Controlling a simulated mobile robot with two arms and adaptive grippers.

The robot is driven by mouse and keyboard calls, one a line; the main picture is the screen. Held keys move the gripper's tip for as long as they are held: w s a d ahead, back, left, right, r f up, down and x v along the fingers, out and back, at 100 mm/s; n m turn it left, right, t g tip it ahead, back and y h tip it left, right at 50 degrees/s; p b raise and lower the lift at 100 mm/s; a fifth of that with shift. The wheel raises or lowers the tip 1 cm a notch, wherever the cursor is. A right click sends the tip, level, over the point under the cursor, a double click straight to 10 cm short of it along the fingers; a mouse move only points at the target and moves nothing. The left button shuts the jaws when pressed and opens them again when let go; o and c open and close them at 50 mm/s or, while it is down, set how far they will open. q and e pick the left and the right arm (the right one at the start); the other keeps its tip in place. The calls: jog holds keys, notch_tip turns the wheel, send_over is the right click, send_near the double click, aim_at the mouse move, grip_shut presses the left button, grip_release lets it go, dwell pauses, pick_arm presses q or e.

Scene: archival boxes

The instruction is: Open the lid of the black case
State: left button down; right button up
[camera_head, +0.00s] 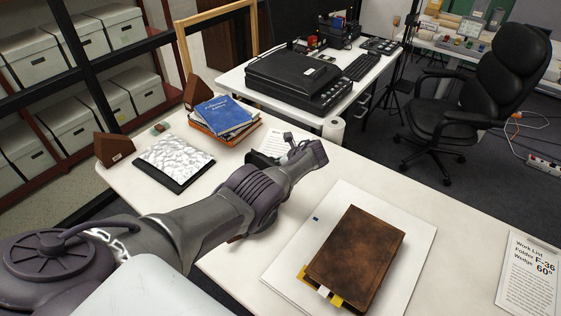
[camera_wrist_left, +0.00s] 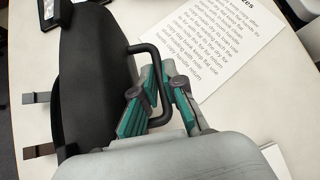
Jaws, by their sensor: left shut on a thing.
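The black case (camera_wrist_left: 88,75) fills the left of the left wrist view as a dark, curved shape with a thin black bar handle (camera_wrist_left: 143,47) on its right side. My left gripper (camera_wrist_left: 160,94) has its teal fingers closed around the handle. In the head view my left arm reaches across the white table, and its wrist hides nearly all of the case and the fingertips. I cannot tell how far the lid is raised. My right gripper is in neither view.
A printed sheet (camera_wrist_left: 205,40) lies beside the handle. A brown book (camera_head: 355,256) rests on a white board at the right. A stack of books (camera_head: 222,117) and a silvery crumpled pad (camera_head: 174,158) are on the left. A black machine (camera_head: 301,80) stands on the desk behind.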

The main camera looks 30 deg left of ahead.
pick_arm(q)
jog(key=c, duration=1.5)
grip_release()
jog(key=shift+f, duration=0.1)
jog(key=shift+s, duration=0.1)
jog(key=shift+d, duration=0.1)
jog(key=v, duration=1.2)
